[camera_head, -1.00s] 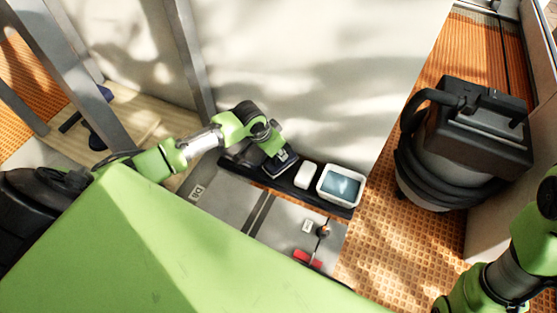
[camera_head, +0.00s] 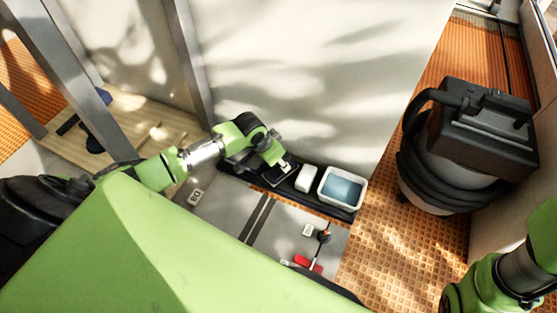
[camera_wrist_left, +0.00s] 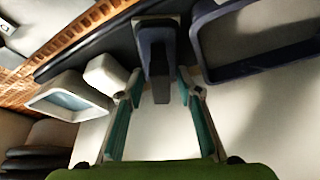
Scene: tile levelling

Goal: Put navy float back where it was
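The navy float (camera_wrist_left: 157,55) is between the two teal-padded fingers of my left gripper (camera_wrist_left: 160,80) in the left wrist view. The fingertips sit close against both sides of its upright dark part, and it stands over the black ledge. In the head view my left gripper (camera_head: 284,166) is low over the black ledge (camera_head: 334,207), with the float's dark plate (camera_head: 279,178) under it, looking flat on the ledge. Contact underneath is partly hidden. My right arm shows at the lower right of the head view; its gripper is out of frame.
A white block (camera_head: 307,178) and a white tub of blue water (camera_head: 342,188) stand right of the float on the ledge. A dark-rimmed object (camera_wrist_left: 202,45) is on its other side in the wrist view. A black-topped vacuum (camera_head: 470,145) stands right; a pale wall (camera_head: 300,80) rises behind.

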